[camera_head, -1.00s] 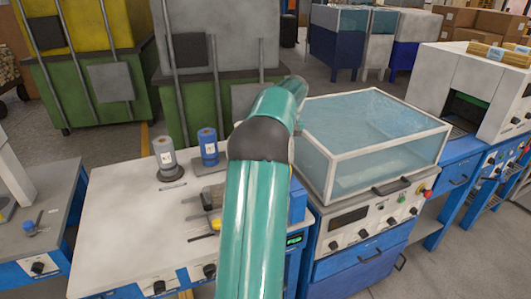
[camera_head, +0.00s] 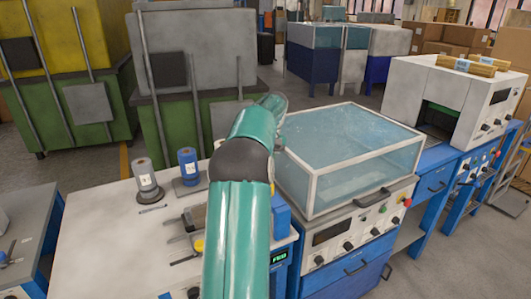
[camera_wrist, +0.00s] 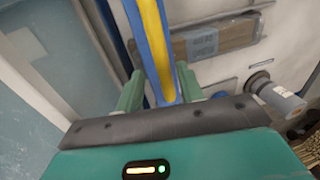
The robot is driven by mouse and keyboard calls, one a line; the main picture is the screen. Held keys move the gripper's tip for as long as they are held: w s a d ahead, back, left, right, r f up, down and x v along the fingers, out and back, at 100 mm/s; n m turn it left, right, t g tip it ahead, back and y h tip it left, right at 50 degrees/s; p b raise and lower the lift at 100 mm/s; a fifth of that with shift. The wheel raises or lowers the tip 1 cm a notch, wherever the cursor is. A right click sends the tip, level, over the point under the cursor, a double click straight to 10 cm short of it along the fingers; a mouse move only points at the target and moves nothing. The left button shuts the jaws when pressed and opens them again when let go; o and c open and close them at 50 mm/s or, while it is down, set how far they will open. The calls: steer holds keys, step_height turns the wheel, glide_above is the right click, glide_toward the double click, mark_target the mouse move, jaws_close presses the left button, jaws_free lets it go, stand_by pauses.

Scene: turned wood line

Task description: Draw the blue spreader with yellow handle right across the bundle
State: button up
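My gripper (camera_wrist: 160,88) shows in the wrist view as two green fingers. Between them is a long blue strip with a yellow middle, the spreader (camera_wrist: 154,45), which appears pinched and runs off the top edge. In the wrist view a brown length with a pale label (camera_wrist: 215,40) lies in a grey holder beyond the fingers, apart from them. It may be the bundle; I cannot tell for sure. In the head view my green arm hides the gripper and the spreader.
A white worktop (camera_head: 105,235) carries a grey bottle (camera_head: 147,180) and a blue bottle (camera_head: 188,166). A clear-lidded machine (camera_head: 345,150) stands right of my arm. Wooden dowel bundles (camera_head: 470,65) lie on a white machine (camera_head: 440,92) farther right. The worktop's left part is clear.

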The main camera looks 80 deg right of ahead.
step_height(320, 180, up, 13)
steer(key=s+d, duration=0.1)
steer(key=s, duration=0.1)
steer(key=shift+d+r, duration=0.15)
steer(key=shift+d, duration=0.15)
steer(key=shift+w, duration=0.1)
stand_by(0.5)
